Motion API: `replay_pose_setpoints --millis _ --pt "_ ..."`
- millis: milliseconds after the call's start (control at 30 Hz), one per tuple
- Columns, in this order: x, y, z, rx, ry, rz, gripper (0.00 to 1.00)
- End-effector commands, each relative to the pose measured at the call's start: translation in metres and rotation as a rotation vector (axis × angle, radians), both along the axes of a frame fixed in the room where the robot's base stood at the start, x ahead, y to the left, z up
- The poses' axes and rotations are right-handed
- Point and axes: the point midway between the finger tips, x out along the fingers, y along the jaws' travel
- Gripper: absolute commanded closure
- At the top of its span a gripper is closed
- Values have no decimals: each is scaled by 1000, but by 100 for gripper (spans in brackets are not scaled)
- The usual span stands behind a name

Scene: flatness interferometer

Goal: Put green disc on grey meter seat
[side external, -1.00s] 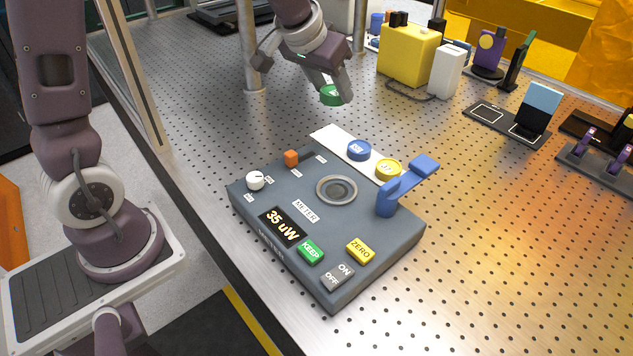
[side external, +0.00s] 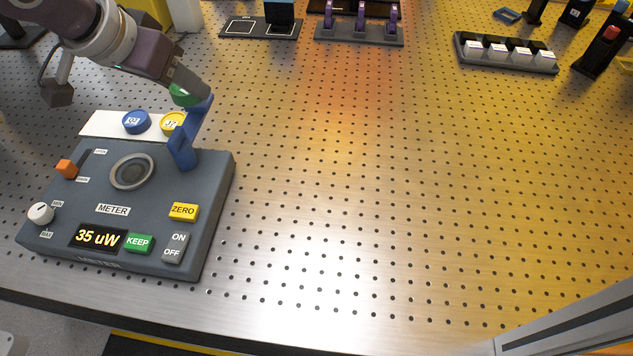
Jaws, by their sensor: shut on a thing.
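My gripper (side external: 190,88) comes in from the upper left, shut on the green disc (side external: 182,96). The disc shows only in part between the fingers. It appears beyond the yellow disc, beside the top of the blue lever arm; whether it touches the arm I cannot tell. The grey meter (side external: 70,205) lies at the left with its display reading 35 uW. Its round seat (side external: 132,172) is a ringed recess in the top and looks empty. The blue lever arm (side external: 184,150) stands at the meter's back right corner, raised and clear of the seat.
A white strip (side external: 100,124) behind the meter carries a blue disc (side external: 136,122) and a yellow disc (side external: 172,123). The meter top has an orange slider (side external: 67,168), a white knob (side external: 40,213) and several buttons.

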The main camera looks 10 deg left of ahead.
Motion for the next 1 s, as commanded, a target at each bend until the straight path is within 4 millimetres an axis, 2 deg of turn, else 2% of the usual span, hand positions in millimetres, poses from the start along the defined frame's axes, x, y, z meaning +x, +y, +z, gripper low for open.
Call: replay_pose_setpoints --millis 33,200,300,400,500,567,800,1000 --pt "-6 -36 -3 -3 2 -88 100" --pt "-44 -148 -11 -8 5 -383 100" --pt "-73 -200 -15 -16 6 -523 100" --pt "-98 -235 -18 -22 7 -622 100" --pt "-115 -256 -19 -26 8 -683 100" --pt "-120 -262 -22 -27 8 -700 100" --pt "-123 -264 -73 -26 10 -710 100" --pt "-122 -263 -101 -25 10 -708 100"
